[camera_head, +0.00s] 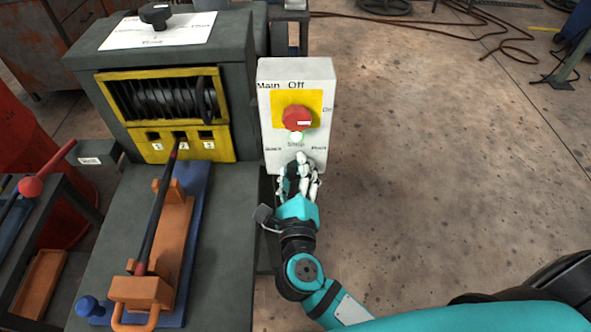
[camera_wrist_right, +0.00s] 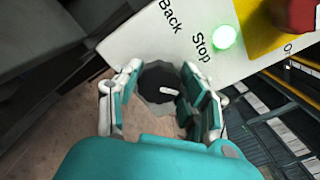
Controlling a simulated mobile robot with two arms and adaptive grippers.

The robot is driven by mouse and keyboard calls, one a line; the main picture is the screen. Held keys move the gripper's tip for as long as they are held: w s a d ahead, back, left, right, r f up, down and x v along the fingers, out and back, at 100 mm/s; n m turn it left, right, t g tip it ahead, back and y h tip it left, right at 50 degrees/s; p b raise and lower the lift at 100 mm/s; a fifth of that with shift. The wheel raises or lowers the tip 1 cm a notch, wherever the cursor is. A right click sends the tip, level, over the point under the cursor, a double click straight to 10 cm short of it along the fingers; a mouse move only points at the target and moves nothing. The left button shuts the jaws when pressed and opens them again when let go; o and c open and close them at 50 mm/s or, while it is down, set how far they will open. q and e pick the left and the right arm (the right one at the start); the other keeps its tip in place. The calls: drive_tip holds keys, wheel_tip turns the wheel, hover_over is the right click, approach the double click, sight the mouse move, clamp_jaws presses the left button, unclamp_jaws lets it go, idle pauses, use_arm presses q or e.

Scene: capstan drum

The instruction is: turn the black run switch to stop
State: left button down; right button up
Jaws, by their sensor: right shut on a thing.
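The control box (camera_head: 268,135) has a pale grey face with a red knob (camera_head: 297,117) on a yellow plate (camera_head: 313,97). Below the knob is a lit green lamp (camera_head: 296,137) above the word Stop, with Back to its left and another word to its right. My right gripper (camera_head: 302,163) is at the lower end of the box, shut on the black run switch, which it mostly hides in the head view. In the right wrist view the black switch (camera_wrist_right: 157,78) sits between the fingers. Its white mark points right, not straight at Stop. My left gripper is out of view.
Left of the box stands a dark machine (camera_head: 240,60) with a drum behind a yellow frame (camera_head: 160,150). A long dark lever (camera_head: 160,215) with orange parts lies on the bench (camera_head: 225,250).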

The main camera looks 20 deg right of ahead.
drive_tip(key=shift+r+n+p, duration=0.15)
drive_tip(key=shift+n+p, duration=0.25)
drive_tip(key=shift+p, duration=0.15)
drive_tip(key=n+p, duration=0.5)
drive_tip(key=p, duration=0.2)
drive_tip(key=shift+a, duration=0.1)
drive_tip(key=n+p, duration=0.2)
drive_tip(key=n, duration=0.1)
drive_tip(key=shift+p, duration=0.4)
drive_tip(key=shift+f+n+p, duration=0.3)
drive_tip(key=shift+n+p, duration=0.15)
drive_tip(key=shift+n, duration=0.15)
